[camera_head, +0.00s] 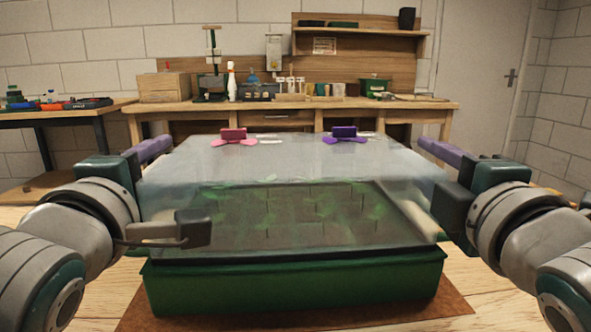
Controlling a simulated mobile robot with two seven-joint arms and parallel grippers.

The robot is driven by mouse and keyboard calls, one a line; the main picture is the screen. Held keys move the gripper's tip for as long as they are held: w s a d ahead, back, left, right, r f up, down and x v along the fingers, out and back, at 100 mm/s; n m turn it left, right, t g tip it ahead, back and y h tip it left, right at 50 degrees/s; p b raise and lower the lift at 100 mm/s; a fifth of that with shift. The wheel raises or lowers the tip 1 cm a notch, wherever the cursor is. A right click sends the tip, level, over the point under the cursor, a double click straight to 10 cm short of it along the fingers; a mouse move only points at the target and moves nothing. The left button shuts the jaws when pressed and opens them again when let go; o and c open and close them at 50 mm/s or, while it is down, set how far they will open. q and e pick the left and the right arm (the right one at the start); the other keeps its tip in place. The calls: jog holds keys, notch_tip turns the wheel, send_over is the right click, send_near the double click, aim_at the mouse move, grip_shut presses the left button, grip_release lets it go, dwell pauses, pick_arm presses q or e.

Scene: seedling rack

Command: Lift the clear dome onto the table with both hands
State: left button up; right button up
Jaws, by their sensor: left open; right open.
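The clear dome (285,165) sits over the green tray (290,285) in the middle of the camera_head view. It looks level, and its lower edge meets the tray rim. Blurred green seedlings show through its front wall. A pink fitting (233,134) and a purple fitting (344,133) are on its top towards the back. My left gripper (165,188) is open at the dome's left side. My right gripper (440,182) is open at the dome's right side. Whether either touches the dome cannot be told.
The tray stands on a brown mat (150,318) on a wooden table (95,305). Behind is a workbench (300,106) with a wooden box (165,87), a white bottle (231,82) and small pots. A side table (60,112) is at the left, a door (485,80) at the right.

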pick_arm(q)
jog(key=shift+w, duration=0.2)
pick_arm(e)
jog(key=shift+w, duration=0.15)
pick_arm(q)
grip_shut()
pick_arm(e)
grip_shut()
dwell(1.0)
